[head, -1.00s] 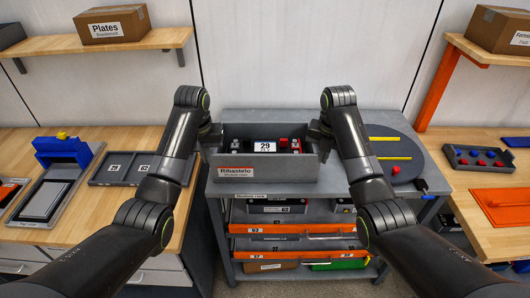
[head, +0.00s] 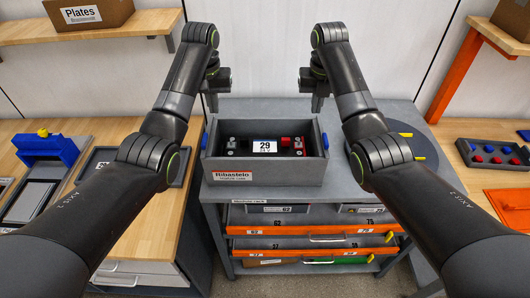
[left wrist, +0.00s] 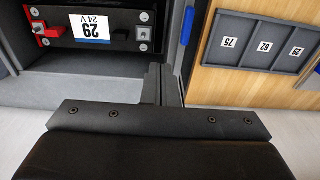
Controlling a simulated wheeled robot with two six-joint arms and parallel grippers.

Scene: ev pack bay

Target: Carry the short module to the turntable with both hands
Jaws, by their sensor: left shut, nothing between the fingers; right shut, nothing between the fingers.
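The short module (head: 265,146), dark with a white "29 24 V" label and red and grey terminals, sits inside an open grey box (head: 270,177) labelled "Ribastelo" on the grey bench. The module also shows in the left wrist view (left wrist: 95,28). My left gripper (head: 212,106) is shut and empty, above and behind the box's left end. It shows in the left wrist view (left wrist: 165,85) too. My right gripper (head: 318,106) is shut and empty above the box's right end. The round grey turntable (head: 419,140) with yellow strips is at the right, partly hidden by my right arm.
Blue handles (head: 326,142) are on the box's ends. A wooden counter (head: 118,240) stands left with a tray (left wrist: 262,45) of numbered slots. A dark tray of red and blue pieces (head: 494,158) is on the right counter. Drawers (head: 310,241) are below the bench.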

